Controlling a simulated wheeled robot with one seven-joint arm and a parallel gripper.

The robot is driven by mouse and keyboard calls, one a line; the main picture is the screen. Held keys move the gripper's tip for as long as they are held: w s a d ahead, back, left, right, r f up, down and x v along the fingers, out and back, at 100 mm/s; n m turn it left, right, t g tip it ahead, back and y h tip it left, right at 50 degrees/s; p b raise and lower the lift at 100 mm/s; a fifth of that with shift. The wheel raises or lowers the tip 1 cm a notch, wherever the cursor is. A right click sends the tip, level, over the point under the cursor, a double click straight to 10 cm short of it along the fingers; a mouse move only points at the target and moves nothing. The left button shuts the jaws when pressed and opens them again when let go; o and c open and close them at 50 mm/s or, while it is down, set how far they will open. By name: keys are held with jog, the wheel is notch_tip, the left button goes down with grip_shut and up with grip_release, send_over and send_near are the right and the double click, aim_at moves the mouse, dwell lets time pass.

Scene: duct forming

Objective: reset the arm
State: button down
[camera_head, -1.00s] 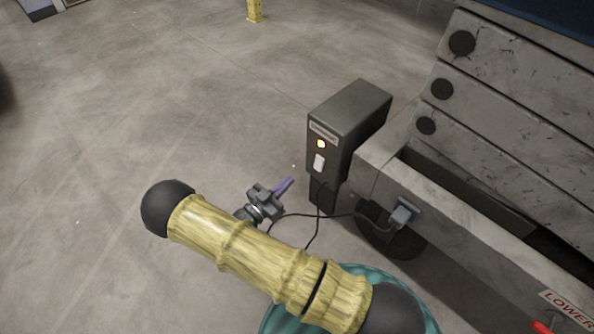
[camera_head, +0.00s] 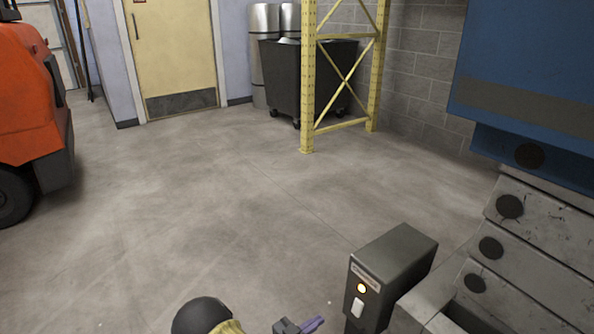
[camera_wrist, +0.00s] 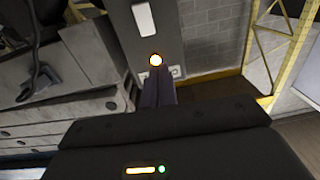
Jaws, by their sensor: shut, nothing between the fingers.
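My gripper (camera_head: 313,324) shows at the bottom edge of the head view, its purple fingers shut with nothing between them. It is just left of the grey control box (camera_head: 392,262), which has a lit amber lamp and a white switch on its front. In the wrist view my gripper's dark fingers (camera_wrist: 158,88) are together, pointing toward the control box (camera_wrist: 143,45). The lamp shows just beyond the fingertips; I cannot tell the exact gap. Most of my arm is below the head view.
The grey machine (camera_head: 520,240) with a blue upper part (camera_head: 530,75) stands at the right. A yellow rack frame (camera_head: 308,80) and a dark bin (camera_head: 285,75) are at the back. An orange forklift (camera_head: 30,110) is at the left. The middle floor is clear.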

jog(key=w+d+r+n+g+y+p, duration=0.1)
jog(key=w+r+n+g+y+p, duration=0.15)
jog(key=r+y, duration=0.45)
jog(key=w+d+r+n+g+y+p, duration=0.1)
jog(key=w+r+n+y+p, duration=0.15)
jog(key=r+y, duration=0.45)
jog(key=s+d+r+n+g+p, duration=0.2)
jog(key=s+d+r+n+p, duration=0.15)
jog(key=s+r, duration=0.6)
jog(key=s+d+r+n+g+p, duration=0.25)
jog(key=s+d+r, duration=0.35)
jog(key=s, duration=0.6)
jog(key=w+p+v, duration=0.3)
jog(key=p+v, duration=0.9)
jog(key=w+r+p+v, duration=0.1)
jog(key=w+p+v, duration=0.2)
jog(key=p+v, duration=1)
jog(key=w+r+p+v, duration=0.1)
jog(key=w+p+v, duration=0.2)
jog(key=p+v, duration=0.9)
jog(key=shift+w+r, duration=0.3)
jog(key=shift+r, duration=0.2)
